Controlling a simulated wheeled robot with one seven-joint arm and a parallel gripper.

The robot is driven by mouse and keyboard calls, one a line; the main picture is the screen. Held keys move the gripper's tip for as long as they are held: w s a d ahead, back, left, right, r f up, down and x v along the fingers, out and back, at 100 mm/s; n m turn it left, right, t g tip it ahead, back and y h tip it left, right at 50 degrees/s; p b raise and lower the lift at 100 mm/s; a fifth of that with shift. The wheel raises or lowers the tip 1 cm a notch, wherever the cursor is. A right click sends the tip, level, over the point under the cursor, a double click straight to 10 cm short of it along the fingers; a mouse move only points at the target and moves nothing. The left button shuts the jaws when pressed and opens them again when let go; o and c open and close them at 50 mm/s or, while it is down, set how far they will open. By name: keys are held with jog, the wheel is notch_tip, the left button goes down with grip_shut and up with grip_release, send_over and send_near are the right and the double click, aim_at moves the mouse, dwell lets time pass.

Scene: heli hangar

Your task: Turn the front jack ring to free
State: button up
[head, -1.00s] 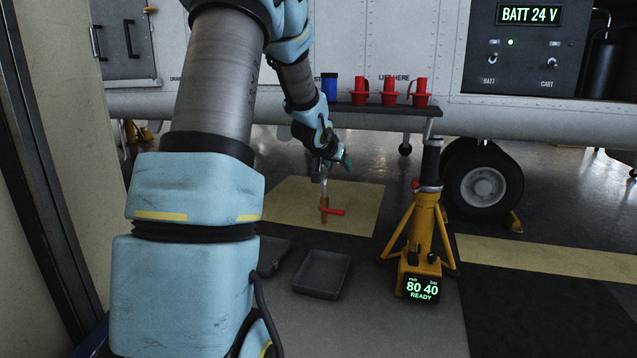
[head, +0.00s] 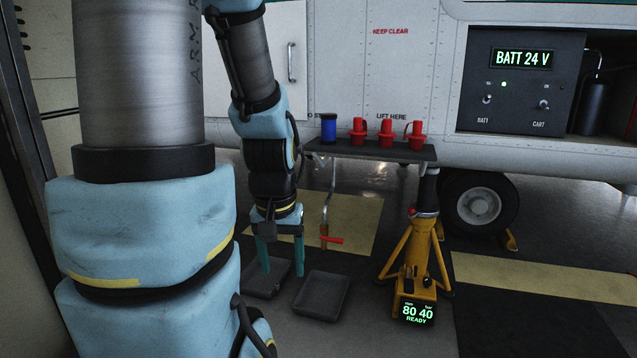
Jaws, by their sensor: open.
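The jack (head: 415,255) is a yellow tripod standing under the aircraft's side, right of centre. A dark collar with a red mark, which looks like the jack ring (head: 425,213), sits at the top of the yellow body, around the post. Its setting is too small to read. The jack's display (head: 416,313) shows 80, 40 and READY. My gripper (head: 281,260) points down with its two teal fingers apart and nothing between them. It is left of the jack, in front of a dark tray, and well apart from the ring.
A grey shelf (head: 370,151) holds a blue spool-like item (head: 328,128) and three red plugs (head: 386,132). A thin pipe with a red-handled valve (head: 331,240) hangs below. Two dark trays lie on the floor, one clearly visible (head: 321,296). A wheel (head: 480,205) stands behind the jack.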

notch_tip(320, 180, up, 29)
jog(key=p, duration=2.6)
